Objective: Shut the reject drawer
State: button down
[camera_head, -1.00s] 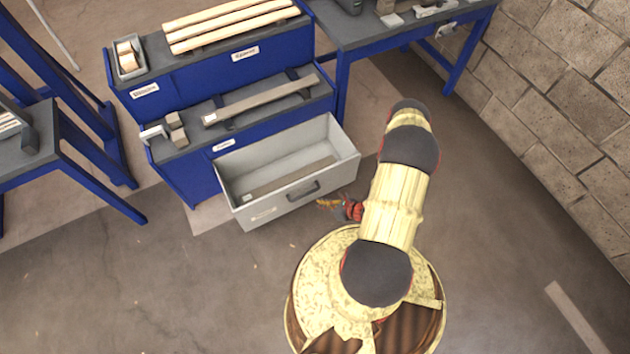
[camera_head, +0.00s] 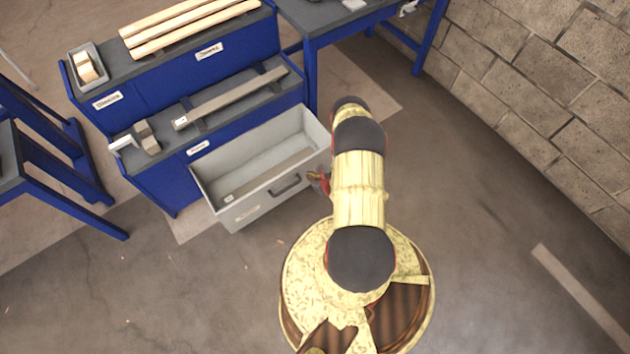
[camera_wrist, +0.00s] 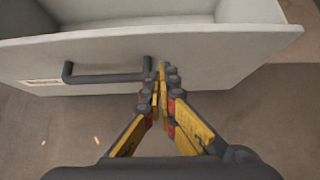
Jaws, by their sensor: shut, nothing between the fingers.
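The reject drawer (camera_head: 241,215) is a light grey box pulled well out from the lower front of the blue bench. Its front panel (camera_wrist: 215,60) fills the upper part of the wrist view, with a dark bar handle (camera_wrist: 105,77) and a small label. A long flat strip (camera_head: 268,172) lies inside the drawer. My gripper (camera_wrist: 160,75) is shut and empty, its tips at the front panel just beside the right end of the handle. I cannot tell whether the tips touch the panel. In the head view my gripper (camera_head: 318,181) is partly hidden by my arm.
The stepped blue bench (camera_head: 160,190) carries wooden strips (camera_head: 190,28), a small bin (camera_head: 88,66) and a long bar (camera_head: 230,97). Another blue table (camera_head: 325,25) stands behind at right, near a block wall (camera_head: 540,80). Open floor lies in front of the drawer.

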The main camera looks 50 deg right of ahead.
aim_at(301, 168)
jog(key=shift+w+d+f+b, duration=0.1)
jog(key=shift+w+d+b, duration=0.1)
jog(key=shift+w, duration=0.6)
jog(key=shift+w+d+f+b, duration=0.1)
jog(key=shift+w+d+f, duration=0.05)
jog(key=shift+w, duration=0.6)
jog(key=shift+w+d+f+b, duration=0.1)
jog(key=shift+w+d+b, duration=0.1)
jog(key=shift+w, duration=0.6)
